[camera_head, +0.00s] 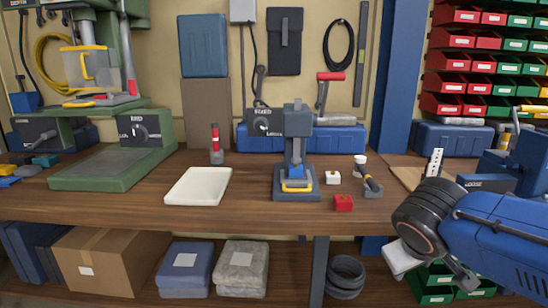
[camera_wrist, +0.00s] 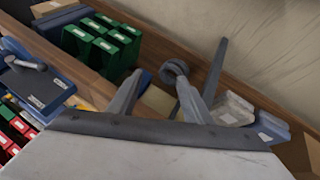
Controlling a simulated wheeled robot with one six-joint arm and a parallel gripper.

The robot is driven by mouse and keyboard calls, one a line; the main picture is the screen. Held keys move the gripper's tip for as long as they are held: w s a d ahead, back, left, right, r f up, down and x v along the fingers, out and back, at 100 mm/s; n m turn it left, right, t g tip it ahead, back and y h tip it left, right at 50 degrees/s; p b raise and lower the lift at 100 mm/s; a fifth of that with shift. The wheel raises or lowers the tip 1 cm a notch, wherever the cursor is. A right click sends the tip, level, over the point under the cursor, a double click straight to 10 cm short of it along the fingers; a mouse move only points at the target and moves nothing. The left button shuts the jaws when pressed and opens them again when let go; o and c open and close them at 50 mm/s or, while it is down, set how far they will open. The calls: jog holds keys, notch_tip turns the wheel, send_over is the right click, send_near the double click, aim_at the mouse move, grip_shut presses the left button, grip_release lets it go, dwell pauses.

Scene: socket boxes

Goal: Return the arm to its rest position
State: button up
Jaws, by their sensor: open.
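My gripper (camera_wrist: 160,82) shows in the wrist view as two grey fingers standing apart, with nothing held between them. Its pale body fills the lower part of that view. The fingers point towards the lower shelf and the things stored there. In the head view my blue arm with a black ringed joint reaches in from the right edge, in front of the bench's right end. Its wrist end hangs at about the height of the bench's front edge, and the fingertips are not clear there.
Green bins (camera_head: 437,297) stand below my arm. A blue vise (camera_head: 505,170) stands close behind it.

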jog(key=s+a+f+m+y, duration=0.1)
jog(key=s+f+m+y, duration=0.1)
jog(key=s+f, duration=0.3)
jog(key=s+y, duration=0.1)
jog(key=s, duration=0.2)
jog(key=shift+s+f+m+g+y, duration=0.25)
jog(key=shift+f+m+g+y, duration=0.05)
jog(key=shift+g+y, duration=0.1)
